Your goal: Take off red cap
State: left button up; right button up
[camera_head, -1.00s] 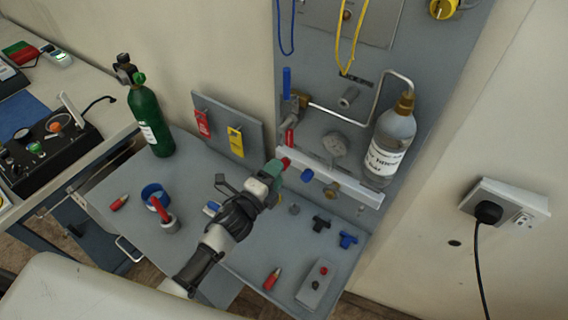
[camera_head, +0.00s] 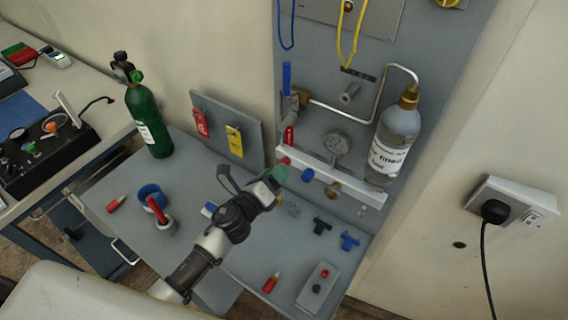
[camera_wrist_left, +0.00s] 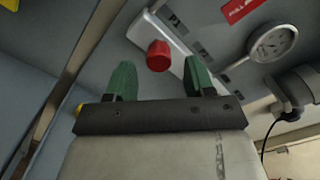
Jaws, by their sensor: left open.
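The red cap (camera_wrist_left: 158,56) sits on the white rail (camera_wrist_left: 160,32) of the upright panel, by a label reading P1. In the head view the red cap (camera_head: 284,161) shows at the rail's left end, just beyond my left gripper. My left gripper (camera_wrist_left: 160,76) is open, with its green fingers on either side of the cap's line and the cap a little beyond or level with the tips. I see no clear contact. In the head view my left gripper (camera_head: 279,174) partly hides the rail's left end. My right gripper is out of view.
A blue cap (camera_head: 308,175) and a brass fitting (camera_head: 333,189) sit along the same rail. A round gauge (camera_head: 338,142) and a labelled bottle (camera_head: 391,142) are above it. A green cylinder (camera_head: 149,118) stands left.

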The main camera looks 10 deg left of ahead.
pick_arm(q)
jog(key=shift+m, duration=1.2)
jog(key=shift+m, duration=0.5)
jog(key=shift+f, duration=0.1)
jog(key=shift+w, duration=0.15)
jog(key=shift+x, duration=1.1)
